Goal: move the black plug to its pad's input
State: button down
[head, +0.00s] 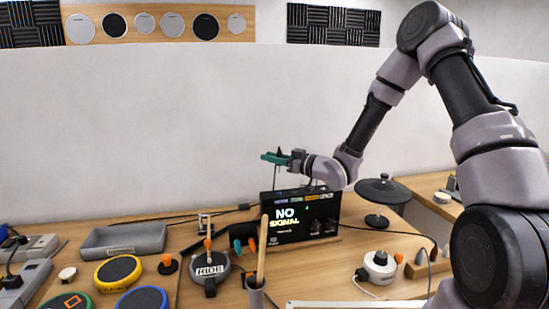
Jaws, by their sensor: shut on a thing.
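My gripper (272,158), with green fingers, is raised in front of the white wall, above the black monitor. It is shut on the black plug (279,151), of which only a small dark tip shows above the fingers. A thin dark line hangs down below the fingers. A yellow-rimmed pad (118,271), a blue-rimmed pad (142,301) and a green-rimmed pad (66,304) lie further left. I cannot tell which pad belongs to the plug, and no input is clear.
The monitor (301,219) reads "NO SIGNAL" and stands below my gripper. A drumstick (262,250) stands in a holder in front of it. A grey tray (124,239) is at left. A black cymbal-like disc (382,189) on a stand is at right.

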jog(key=shift+f, duration=0.1)
send_over(272, 191)
jog(key=shift+f, duration=2.8)
jog(key=shift+f, duration=0.1)
jog(key=shift+f, duration=0.35)
jog(key=shift+f, duration=0.9)
jog(key=shift+f, duration=0.35)
jog(key=shift+f, duration=0.3)
jog(key=c, duration=0.7)
grip_release()
jog(key=shift+o, duration=0.2)
